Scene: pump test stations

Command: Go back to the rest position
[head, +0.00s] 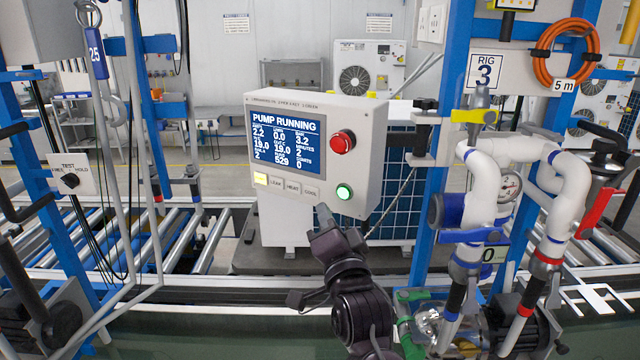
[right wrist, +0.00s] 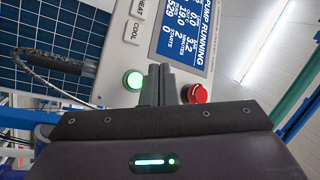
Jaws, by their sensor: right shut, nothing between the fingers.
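Whether the fingertips touch the box cannot be told. The screen (head: 288,143) reads "PUMP RUNNING". The green button (head: 344,191) glows; the red button (head: 342,142) is above it. My left gripper is not in view.
Blue posts, white pipes (head: 482,190) and valves of rig 3 stand close on the right. A blue frame with hanging cables and a test/hold switch (head: 70,180) stands on the left. A roller conveyor (head: 190,240) runs behind. Open floor shows farther back.

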